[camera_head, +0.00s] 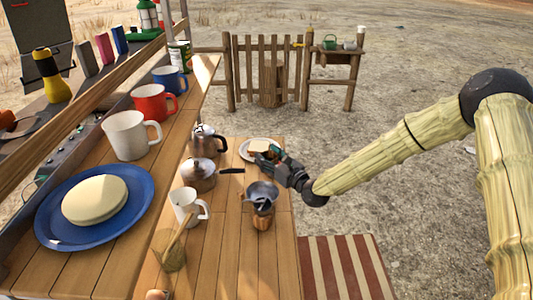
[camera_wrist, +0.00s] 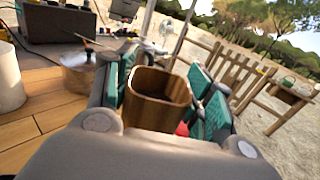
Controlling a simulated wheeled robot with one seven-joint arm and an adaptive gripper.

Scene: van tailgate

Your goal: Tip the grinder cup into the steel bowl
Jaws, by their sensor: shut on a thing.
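My gripper (camera_head: 268,160) is over the wooden table, its teal pads shut on the grinder cup. In the wrist view the grinder cup (camera_wrist: 156,98) is a brown, squarish, open-topped cup between the pads, mouth up. Its inside is dark, so I cannot tell what it holds. A grey steel bowl (camera_head: 262,189) stands just nearer and below my gripper in the head view, with dark shapes inside. A brown body shows under it. I cannot tell whether they are one piece. The held cup is apart from the bowl.
A white plate (camera_head: 249,151) lies behind my gripper. Metal kettles (camera_head: 199,177) and a white mug (camera_head: 187,207) stand to the left. A glass jar (camera_head: 170,251) with a stick is nearer. A raised shelf holds mugs and a blue plate (camera_head: 60,237). The table's right front is clear.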

